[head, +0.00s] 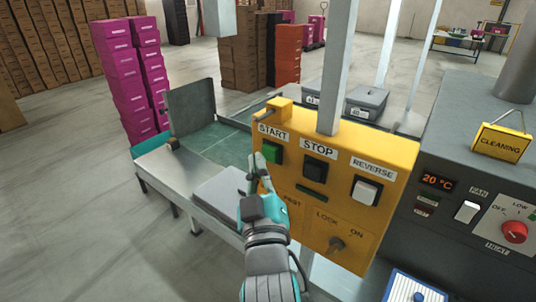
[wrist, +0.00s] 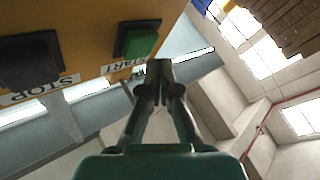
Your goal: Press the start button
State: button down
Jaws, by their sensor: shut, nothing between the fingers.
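The green start button (head: 271,152) is on the yellow control panel (head: 300,232), under the START label. It also shows in the wrist view (wrist: 137,41), at the top, up and left of my fingertips. My gripper (head: 255,165) is shut and empty. In the head view its tips overlap the left edge of the panel, just below and left of the button. In the wrist view my gripper (wrist: 159,75) points up the picture with its tips together. I cannot tell whether the tips touch the panel.
The black stop button (head: 314,171) and the white reverse button (head: 366,191) sit right of start. A lock key switch (head: 337,244) is below them. A grey post (head: 338,70) rises behind the panel. A grey machine (head: 465,215) stands at the right, a conveyor (head: 205,143) at the left.

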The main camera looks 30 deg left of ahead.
jog(key=shift+w, duration=0.1)
jog(key=shift+w, duration=0.3)
jog(key=shift+w+d, duration=0.1)
jog(key=shift+w, duration=0.5)
dwell(1.0)
jog(key=shift+s, duration=1)
jog(key=s, duration=0.5)
jog(key=shift+a, duration=0.25)
dwell(0.8)
